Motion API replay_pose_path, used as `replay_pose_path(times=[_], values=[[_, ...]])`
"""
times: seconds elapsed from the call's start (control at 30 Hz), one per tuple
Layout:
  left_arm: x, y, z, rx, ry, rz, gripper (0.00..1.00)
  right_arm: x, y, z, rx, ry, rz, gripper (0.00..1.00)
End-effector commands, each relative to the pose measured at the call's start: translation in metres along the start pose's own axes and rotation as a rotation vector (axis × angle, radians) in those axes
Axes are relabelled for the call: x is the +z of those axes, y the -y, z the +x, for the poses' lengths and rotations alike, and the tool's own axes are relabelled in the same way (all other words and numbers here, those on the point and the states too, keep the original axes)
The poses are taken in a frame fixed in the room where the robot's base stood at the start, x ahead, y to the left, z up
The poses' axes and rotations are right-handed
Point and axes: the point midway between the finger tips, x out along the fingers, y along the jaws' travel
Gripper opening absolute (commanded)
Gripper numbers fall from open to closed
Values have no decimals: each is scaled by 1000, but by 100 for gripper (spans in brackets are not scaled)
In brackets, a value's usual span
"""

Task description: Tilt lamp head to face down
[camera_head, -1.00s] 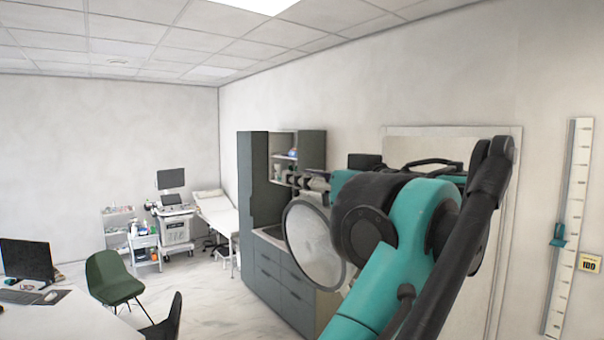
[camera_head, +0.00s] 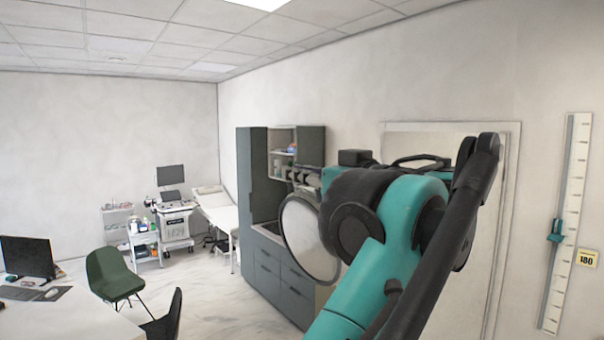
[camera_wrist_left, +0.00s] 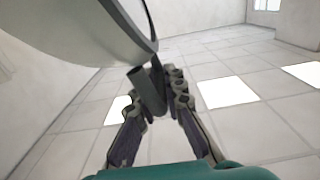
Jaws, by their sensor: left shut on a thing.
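The lamp head (camera_head: 303,238) is a pale round disc with a dark rim, standing steeply tilted in front of the dark cabinet in the head view. Its pale underside and edge (camera_wrist_left: 85,35) fill the upper left of the left wrist view. A short grey cylindrical handle (camera_wrist_left: 152,92) sticks out from its edge. My left gripper (camera_wrist_left: 163,88) is shut on this handle. In the head view the left gripper (camera_head: 302,178) is small, just above the disc and partly hidden behind my teal and black arm. My right gripper is not in view.
A dark cabinet (camera_head: 280,270) with drawers stands behind the lamp head. A desk with a monitor (camera_head: 27,258) and a green chair (camera_head: 112,275) are at the lower left. A white wall with a height scale (camera_head: 566,225) is at the right. Open floor lies left of the cabinet.

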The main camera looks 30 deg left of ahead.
Motion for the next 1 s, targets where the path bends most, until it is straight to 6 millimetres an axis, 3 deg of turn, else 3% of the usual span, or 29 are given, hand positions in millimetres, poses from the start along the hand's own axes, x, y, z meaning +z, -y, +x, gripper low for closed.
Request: replay_pose_path(times=[0.47,0.9,1.0], values=[[23,40,0,2,5,-364,0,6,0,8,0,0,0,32],[62,73,0,2,7,-782,0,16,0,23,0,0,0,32],[73,78,0,2,7,-793,0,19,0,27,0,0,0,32]])
